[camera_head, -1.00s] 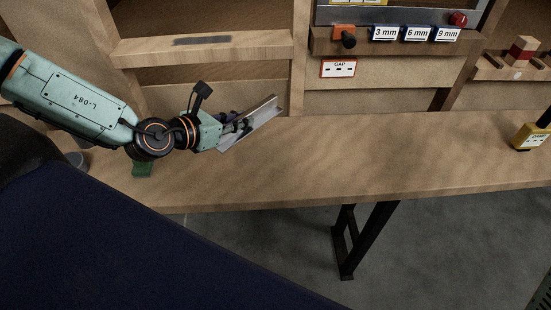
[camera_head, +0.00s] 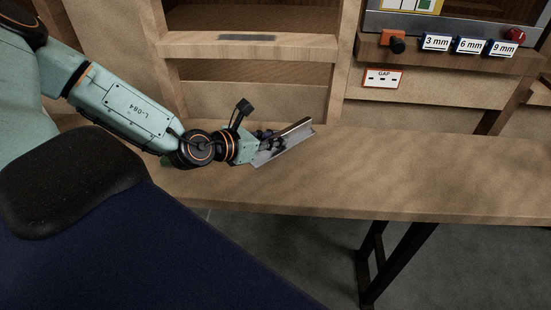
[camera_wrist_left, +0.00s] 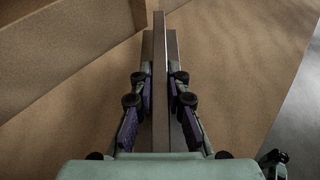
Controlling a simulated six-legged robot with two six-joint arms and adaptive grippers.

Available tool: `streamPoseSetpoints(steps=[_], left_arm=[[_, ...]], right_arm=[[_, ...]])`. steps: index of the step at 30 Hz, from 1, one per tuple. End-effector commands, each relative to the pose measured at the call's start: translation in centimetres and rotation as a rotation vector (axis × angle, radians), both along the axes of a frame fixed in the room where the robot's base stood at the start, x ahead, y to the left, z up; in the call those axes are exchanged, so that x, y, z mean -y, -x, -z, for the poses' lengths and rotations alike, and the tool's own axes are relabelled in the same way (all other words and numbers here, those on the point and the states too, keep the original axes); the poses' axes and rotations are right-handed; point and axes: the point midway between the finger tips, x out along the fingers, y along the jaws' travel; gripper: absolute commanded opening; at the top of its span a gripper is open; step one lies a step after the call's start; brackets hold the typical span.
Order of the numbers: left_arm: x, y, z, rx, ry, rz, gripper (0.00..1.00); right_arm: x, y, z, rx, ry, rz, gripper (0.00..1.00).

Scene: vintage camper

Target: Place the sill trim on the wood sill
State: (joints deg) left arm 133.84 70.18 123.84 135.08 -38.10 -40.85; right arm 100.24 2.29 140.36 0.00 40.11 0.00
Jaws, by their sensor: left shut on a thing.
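The sill trim (camera_head: 298,134) is a thin grey metal angle strip. My left gripper (camera_head: 272,144) is shut on it and holds it tilted over the bench top, its far end pointing up and right. In the left wrist view the trim (camera_wrist_left: 160,60) runs lengthwise between the two dark finger pads. The wood sill (camera_head: 300,45) looks to be the pale ledge with a dark strip on it, behind and above the gripper; the trim is apart from it. My right gripper is not in view.
The wooden bench top (camera_head: 430,180) is clear to the right of the gripper. Upright wood panels frame the sill.

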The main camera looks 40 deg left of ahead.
Motion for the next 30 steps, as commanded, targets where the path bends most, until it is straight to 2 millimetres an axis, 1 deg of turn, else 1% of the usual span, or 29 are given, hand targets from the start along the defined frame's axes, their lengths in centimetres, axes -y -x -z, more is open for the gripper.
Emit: streamPoseSetpoints(steps=[1, 5, 12, 15, 24, 29, 30], left_arm=[[0.1, 0.0, 0.3, 0.0, -0.001, 0.002, 0.0], [0.2, 0.0, 0.7, 0.0, -0.002, 0.004, 0.0], [0.3, 0.1, 3.3, -0.001, -0.001, 0.003, 0.0], [0.2, 0.1, 4.0, 0.0, -0.001, 0.003, 0.0], [0.2, 0.0, 3.9, 0.0, -0.001, 0.003, 0.0], [0.2, 0.0, 4.3, 0.0, -0.002, 0.003, 0.0], [0.3, 0.1, 4.4, -0.001, -0.002, 0.004, 0.15]], right_arm=[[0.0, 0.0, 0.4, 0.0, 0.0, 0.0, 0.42], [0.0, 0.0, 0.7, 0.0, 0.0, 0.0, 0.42], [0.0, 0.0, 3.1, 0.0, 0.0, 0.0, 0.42], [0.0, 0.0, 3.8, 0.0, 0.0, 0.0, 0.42], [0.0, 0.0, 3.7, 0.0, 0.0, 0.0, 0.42], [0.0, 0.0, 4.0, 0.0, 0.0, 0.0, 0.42], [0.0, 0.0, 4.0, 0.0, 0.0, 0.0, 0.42]])
